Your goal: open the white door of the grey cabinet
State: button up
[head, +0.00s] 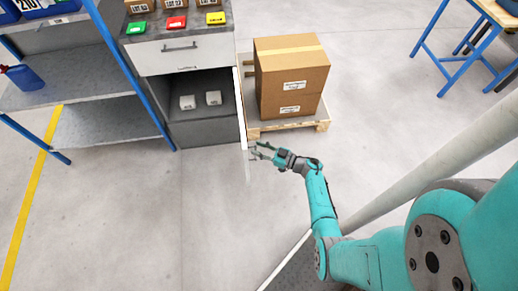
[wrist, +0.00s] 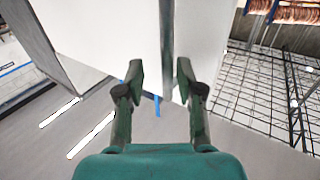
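The grey cabinet (head: 205,132) stands at the upper middle of the head view, below a white drawer front. Its white door (head: 241,108) is swung wide open, seen nearly edge-on at the cabinet's right side and reaching out from the front. White panel surface (wrist: 105,35) fills the area ahead, with a grey vertical strip (wrist: 167,45) between the fingertips; contact cannot be told.
A cardboard box (head: 290,80) on a wooden pallet (head: 310,122) stands right of the door, close to my gripper. A shelf rack (head: 100,115) with blue posts is at the left. The floor in front is clear.

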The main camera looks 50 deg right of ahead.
jog(key=v, duration=0.7)
jog(key=shift+s, duration=0.2)
jog(key=shift+a, duration=0.1)
dwell(0.3)
jog(key=s+a+r+m+t+h, duration=0.1)
jog(key=s+a+r+t+h, duration=0.1)
jog(key=s+a+r, duration=0.45)
jog(key=s+a+r+m+t+h, duration=0.1)
jog(key=a+r+h, duration=0.2)
jog(key=a, duration=0.7)
jog(key=s+a+r+m+g, duration=0.1)
jog(key=s+a+r+g, duration=0.1)
jog(key=s+r, duration=0.7)
jog(key=s+a+r+g, duration=0.3)
jog(key=s+a+r, duration=0.1)
jog(key=s+r, duration=0.5)
jog(key=shift+s+r+m+h, duration=0.2)
jog(key=shift+s+m+h, duration=0.2)
jog(key=shift+s, duration=0.15)
